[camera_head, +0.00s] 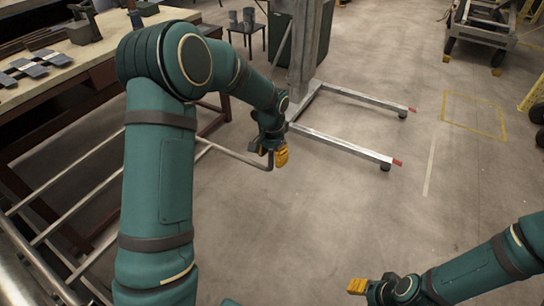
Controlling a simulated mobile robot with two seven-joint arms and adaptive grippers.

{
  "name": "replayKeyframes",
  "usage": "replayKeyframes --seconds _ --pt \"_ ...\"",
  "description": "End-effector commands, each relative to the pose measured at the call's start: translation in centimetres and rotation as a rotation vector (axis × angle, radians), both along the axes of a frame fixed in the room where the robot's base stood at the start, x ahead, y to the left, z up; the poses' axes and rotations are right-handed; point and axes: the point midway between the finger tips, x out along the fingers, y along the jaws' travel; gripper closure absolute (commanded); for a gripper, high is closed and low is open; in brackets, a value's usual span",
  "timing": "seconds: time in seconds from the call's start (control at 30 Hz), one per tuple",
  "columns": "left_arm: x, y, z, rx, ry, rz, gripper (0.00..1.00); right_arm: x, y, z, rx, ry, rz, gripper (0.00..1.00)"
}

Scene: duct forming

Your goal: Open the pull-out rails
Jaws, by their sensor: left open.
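Grey metal rails (75,222) stretch out in a frame at the lower left, beside the workbench. A thin grey bar with a bent end (235,156) runs from this frame toward the right and ends at my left gripper. My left gripper (275,156), with yellow fingertips, is open at the bent end of the bar. Whether the fingers touch the bar I cannot tell. My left arm hides part of the rails. My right gripper (357,286), also with yellow fingertips, is at the bottom right, away from the rails; its opening cannot be made out.
A wooden-topped workbench (80,62) with metal parts stands at the upper left. A lifting stand (345,145) with two red-tipped legs reaches across the floor just beyond my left gripper. A wheeled cart (480,30) stands at the upper right. The middle floor is clear.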

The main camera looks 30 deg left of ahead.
Motion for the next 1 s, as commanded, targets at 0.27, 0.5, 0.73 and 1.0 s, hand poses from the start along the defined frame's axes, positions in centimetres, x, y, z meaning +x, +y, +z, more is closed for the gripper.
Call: replayKeyframes --seconds 0.27,0.5,0.73,1.0 --pt "0.1 -0.1 5.2 -0.001 -0.008 -0.001 0.52 0.0 0.0 0.0 0.000 0.000 0.000 0.53" --pt "0.1 -0.1 9.5 -0.001 -0.007 -0.001 0.52 0.0 0.0 0.0 0.000 0.000 0.000 0.53" --pt "0.1 -0.1 11.3 0.000 -0.005 -0.002 0.52 0.0 0.0 0.0 0.000 0.000 0.000 0.53" --pt "0.1 -0.1 11.5 -0.001 -0.004 -0.002 0.52 0.0 0.0 0.0 0.000 0.000 0.000 0.53"
